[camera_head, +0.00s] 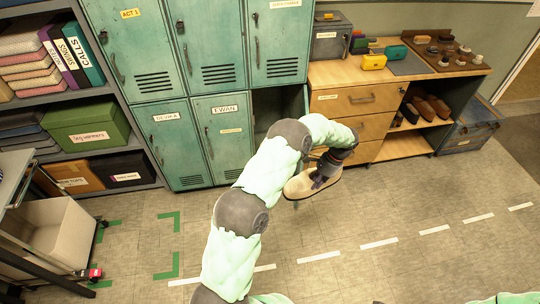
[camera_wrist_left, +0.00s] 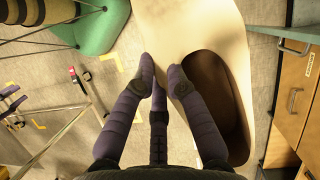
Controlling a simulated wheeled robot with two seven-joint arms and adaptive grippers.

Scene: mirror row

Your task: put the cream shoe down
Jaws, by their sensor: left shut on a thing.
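The cream shoe (camera_head: 299,188) is held in the air above the floor, in front of the lockers and left of the wooden drawers in the head view. My left gripper (camera_head: 326,172) is shut on it. In the left wrist view the shoe (camera_wrist_left: 195,25) fills the upper right, with its dark opening facing the camera. The purple fingers of the left gripper (camera_wrist_left: 163,72) are at the shoe's edge beside the opening. Part of the shoe is hidden behind the fingers in the head view. My right gripper is not in view.
A wooden drawer unit (camera_head: 358,99) has brown shoes (camera_head: 432,106) on its open shelf. Teal lockers (camera_head: 228,136) stand behind, one open at the bottom. A beige bin (camera_head: 48,228) stands left. Green corner marks (camera_head: 168,272) and a dashed white line (camera_head: 379,243) lie on clear floor.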

